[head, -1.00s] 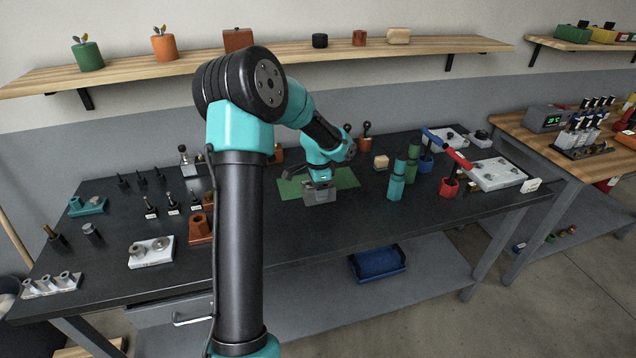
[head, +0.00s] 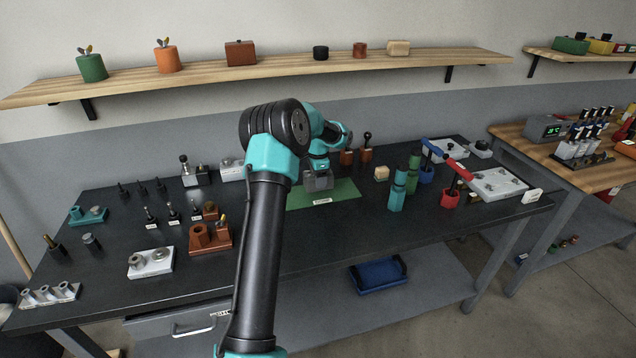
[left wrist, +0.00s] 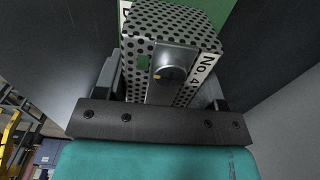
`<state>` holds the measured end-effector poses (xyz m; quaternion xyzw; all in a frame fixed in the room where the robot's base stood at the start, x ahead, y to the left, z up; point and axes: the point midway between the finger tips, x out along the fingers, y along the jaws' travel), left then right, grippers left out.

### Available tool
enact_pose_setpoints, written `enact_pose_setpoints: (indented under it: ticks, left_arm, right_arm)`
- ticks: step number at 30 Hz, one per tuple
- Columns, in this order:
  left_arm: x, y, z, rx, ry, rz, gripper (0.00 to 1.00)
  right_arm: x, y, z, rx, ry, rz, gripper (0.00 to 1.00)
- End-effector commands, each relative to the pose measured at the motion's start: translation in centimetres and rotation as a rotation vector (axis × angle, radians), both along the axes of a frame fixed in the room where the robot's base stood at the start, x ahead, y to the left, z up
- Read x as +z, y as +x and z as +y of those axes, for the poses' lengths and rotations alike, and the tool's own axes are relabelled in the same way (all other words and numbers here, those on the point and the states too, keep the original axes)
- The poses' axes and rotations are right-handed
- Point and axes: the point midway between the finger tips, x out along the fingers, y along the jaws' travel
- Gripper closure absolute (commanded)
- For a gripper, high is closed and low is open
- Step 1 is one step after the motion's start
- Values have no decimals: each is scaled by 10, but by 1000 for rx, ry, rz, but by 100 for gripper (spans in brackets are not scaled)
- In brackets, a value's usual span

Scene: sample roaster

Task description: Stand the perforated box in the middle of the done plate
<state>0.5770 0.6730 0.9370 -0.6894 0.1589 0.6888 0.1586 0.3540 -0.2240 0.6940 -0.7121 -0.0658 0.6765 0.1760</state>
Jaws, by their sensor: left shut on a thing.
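The perforated box (left wrist: 185,22) is grey metal with rows of dark holes, a silver knob and a "No. 4" label. My left gripper (head: 318,177) is shut on it; in the left wrist view the jaws sit on both sides of the box. In the head view the box (head: 319,184) shows small and grey at the green done plate (head: 342,191), over its left-centre and back part. I cannot tell whether its underside touches the plate. Green also shows behind the box in the left wrist view (left wrist: 212,8). My right gripper is not in view.
Brown-based knobs (head: 366,155) stand behind. A brown holder (head: 210,237) and small black tools are on the left. The dark bench in front of the plate is clear.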

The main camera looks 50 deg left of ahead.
Motion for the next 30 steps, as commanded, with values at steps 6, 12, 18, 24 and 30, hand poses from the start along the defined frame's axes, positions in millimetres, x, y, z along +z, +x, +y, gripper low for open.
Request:
enact_pose_setpoints:
  ticks: [6,12,18,24,30]
  left_arm:
    - [-1,11,13,0,1,0,74]
    - [-1,12,14,0,1,0,74]
    - [-1,13,16,0,2,-1,74]
    - [-23,14,18,0,0,1,74]
    - [-36,15,18,0,0,-1,74]
  right_arm:
    - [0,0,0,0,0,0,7]
    - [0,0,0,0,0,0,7]
    - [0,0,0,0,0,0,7]
    - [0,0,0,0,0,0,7]
    - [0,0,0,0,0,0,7]
